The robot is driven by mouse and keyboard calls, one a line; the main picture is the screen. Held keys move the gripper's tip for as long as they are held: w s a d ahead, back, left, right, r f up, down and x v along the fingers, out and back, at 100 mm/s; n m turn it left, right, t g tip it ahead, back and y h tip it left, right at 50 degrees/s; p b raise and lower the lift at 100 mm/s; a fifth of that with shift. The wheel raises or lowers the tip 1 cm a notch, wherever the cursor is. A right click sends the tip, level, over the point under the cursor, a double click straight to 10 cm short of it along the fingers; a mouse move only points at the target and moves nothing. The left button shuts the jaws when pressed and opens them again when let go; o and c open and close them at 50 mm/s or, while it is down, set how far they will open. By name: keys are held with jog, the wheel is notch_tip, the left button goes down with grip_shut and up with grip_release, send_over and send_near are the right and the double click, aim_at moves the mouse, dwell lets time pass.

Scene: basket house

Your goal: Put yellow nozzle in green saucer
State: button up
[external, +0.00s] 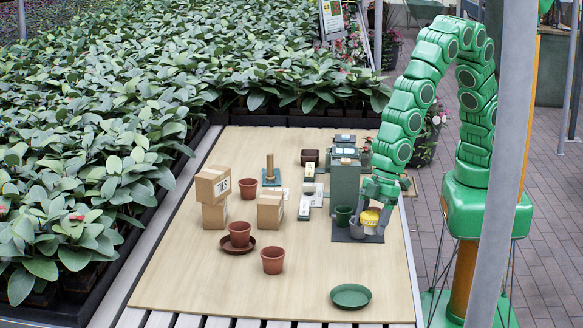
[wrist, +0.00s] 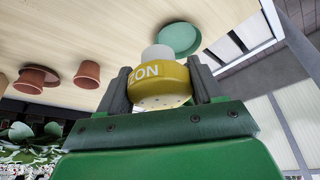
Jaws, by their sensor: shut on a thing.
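The yellow nozzle (external: 369,218) is a short round piece with a pale top.
Terracotta pots (external: 272,260), one on a brown saucer (external: 230,245), and cardboard boxes (external: 270,211) stand to the left. The tabletop (external: 310,265) before the green saucer is clear.

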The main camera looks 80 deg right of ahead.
jog(key=s+d, duration=0.3)
jog(key=s, duration=0.2)
send_over(345, 296)
jog(key=s+d, duration=0.2)
jog(key=shift+m, duration=0.4)
jog(key=shift+w+a+f, duration=0.1)
jog(key=shift+a+f, duration=0.05)
jog(key=shift+f, duration=2.1)
jog(key=shift+w+a+f, duration=0.1)
jog(key=shift+f, duration=2.15)
jog(key=shift+a+f, duration=0.1)
jog(key=shift+f, duration=1.65)
jog(key=shift+f, duration=0.55)
jog(key=o, duration=1)
jog(key=shift+o, duration=0.2)
jog(key=shift+r, duration=0.1)
